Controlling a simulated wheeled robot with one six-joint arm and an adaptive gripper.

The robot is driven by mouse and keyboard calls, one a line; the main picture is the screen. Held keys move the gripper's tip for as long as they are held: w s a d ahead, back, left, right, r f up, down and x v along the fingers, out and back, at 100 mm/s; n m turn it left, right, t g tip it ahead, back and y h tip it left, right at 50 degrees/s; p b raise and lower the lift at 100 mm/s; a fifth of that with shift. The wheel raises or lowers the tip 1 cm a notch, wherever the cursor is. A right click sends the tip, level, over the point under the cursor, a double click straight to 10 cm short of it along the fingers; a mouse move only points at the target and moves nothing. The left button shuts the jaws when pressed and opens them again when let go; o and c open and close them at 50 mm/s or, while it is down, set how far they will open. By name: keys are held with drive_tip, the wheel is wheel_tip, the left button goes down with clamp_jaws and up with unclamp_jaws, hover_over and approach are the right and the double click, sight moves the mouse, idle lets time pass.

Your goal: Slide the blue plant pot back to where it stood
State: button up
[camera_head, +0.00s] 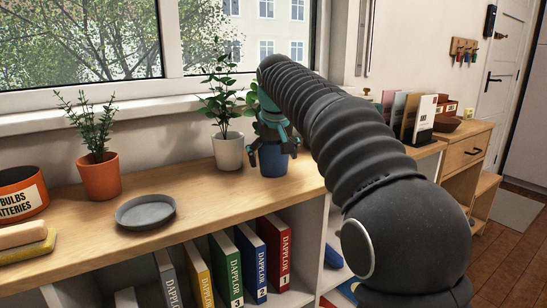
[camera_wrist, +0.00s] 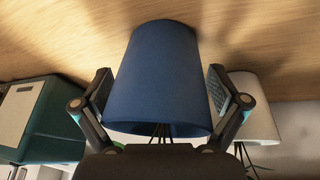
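The blue plant pot (camera_head: 273,164) stands upright on the wooden shelf top, just right of the white plant pot. My gripper (camera_head: 273,154) reaches down over it from above, with a finger on each side. In the wrist view the blue pot (camera_wrist: 160,75) appears upside down between the two fingers of my gripper (camera_wrist: 160,85). A narrow gap shows between each finger and the pot wall, so my gripper is open around it. My gripper and arm hide part of its plant and rim.
A white pot (camera_head: 229,151) with a plant stands close on the left. A terracotta pot (camera_head: 100,178), a grey saucer (camera_head: 145,213) and an orange tin (camera_head: 22,195) are further left. The window wall runs behind. A teal box (camera_wrist: 55,120) shows in the wrist view.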

sight(297, 171)
drive_tip(key=c, duration=1)
drive_tip(key=shift+s+d+f+b, duration=0.1)
drive_tip(key=shift+s+d+b, duration=0.1)
drive_tip(key=shift+d, duration=0.8)
drive_tip(key=shift+s+d+f+b, duration=0.15)
drive_tip(key=shift+s+d, duration=0.1)
drive_tip(key=shift+d, duration=0.7)
drive_tip(key=shift+s+d+f+b, duration=0.1)
drive_tip(key=shift+s+d, duration=0.1)
drive_tip(key=shift+d, duration=0.8)
drive_tip(key=o, duration=1.3)
drive_tip(key=shift+d, duration=0.1)
drive_tip(key=shift+w+r, duration=0.1)
drive_tip(key=shift+r, duration=0.1)
drive_tip(key=shift+r, duration=0.3)
drive_tip(key=shift+v, duration=5.65)
